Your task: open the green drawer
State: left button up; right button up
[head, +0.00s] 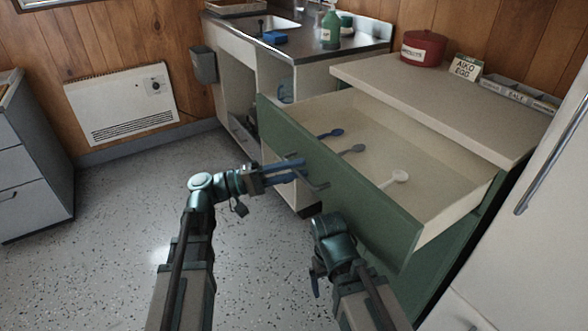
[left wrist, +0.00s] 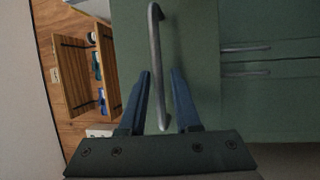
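The green drawer (head: 340,184) stands pulled well out from under the pale worktop, its cream inside showing. A dark blue spoon (head: 331,133), a grey spoon (head: 352,149) and a white ladle (head: 395,178) lie in it. My left gripper (head: 303,170) is at the drawer's front, by its grey bar handle (head: 318,185). In the left wrist view the handle (left wrist: 155,50) runs between the two blue fingers of the left gripper (left wrist: 160,80), with gaps on both sides. My right arm is low in front of the drawer; its gripper does not show clearly.
A red pot (head: 423,48), a sign (head: 466,68) and a divided tray (head: 520,93) stand on the worktop (head: 425,85). A white fridge door (head: 530,215) is close at right. The speckled floor (head: 115,220) at left is clear.

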pick_arm(q)
jog(key=shift+o, duration=0.4)
jog(key=b+v, duration=0.2)
jog(key=v, duration=1.1)
jog(key=shift+a, duration=0.4)
jog(key=shift+s+f, duration=0.1)
jog(key=shift+s, duration=0.05)
